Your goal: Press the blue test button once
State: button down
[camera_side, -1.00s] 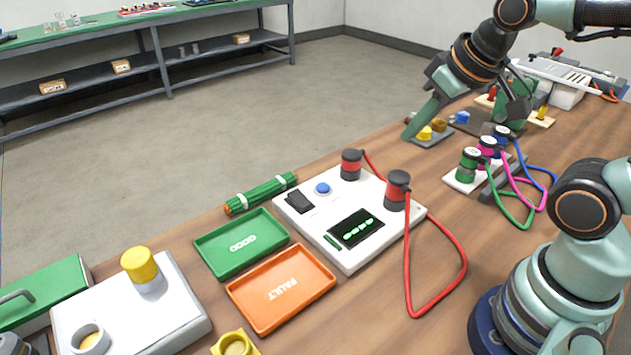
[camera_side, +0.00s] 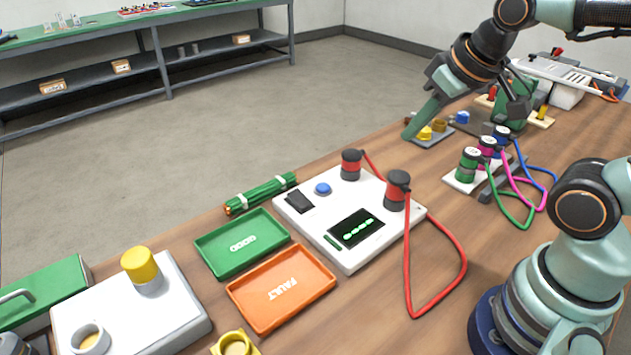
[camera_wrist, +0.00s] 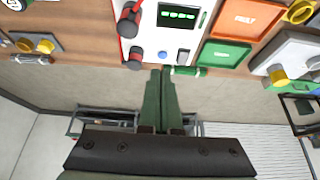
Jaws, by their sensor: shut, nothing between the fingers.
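The blue test button (camera_side: 323,188) is a small round dome on the white test panel (camera_side: 349,261), between a black rocker switch and a red-and-black terminal. The button also shows in the wrist view (camera_wrist: 162,55), just past my fingertips in the picture. My gripper (camera_side: 408,134) is shut and empty, its green fingers pointing down and left. In the side view it is up and to the right of the panel, clear of the button, and its tips overlap the grey plate with yellow knobs. Its fingers lie together in the wrist view (camera_wrist: 164,72).
A green GOOD tray (camera_side: 212,268) and an orange FAULT tray (camera_side: 247,312) lie left of the panel. A green bundle (camera_side: 262,193) lies behind it. A red cable (camera_side: 463,262) loops to its right. Colored terminals (camera_side: 468,165) with cables stand farther right.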

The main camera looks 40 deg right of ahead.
jog(key=m+t, duration=0.4)
jog(key=m, duration=0.4)
send_over(325, 189)
notch_tip(325, 189, down, 11)
jog(key=shift+r, duration=0.15)
jog(key=shift+f, duration=4.4)
jog(key=shift+f, duration=0.4)
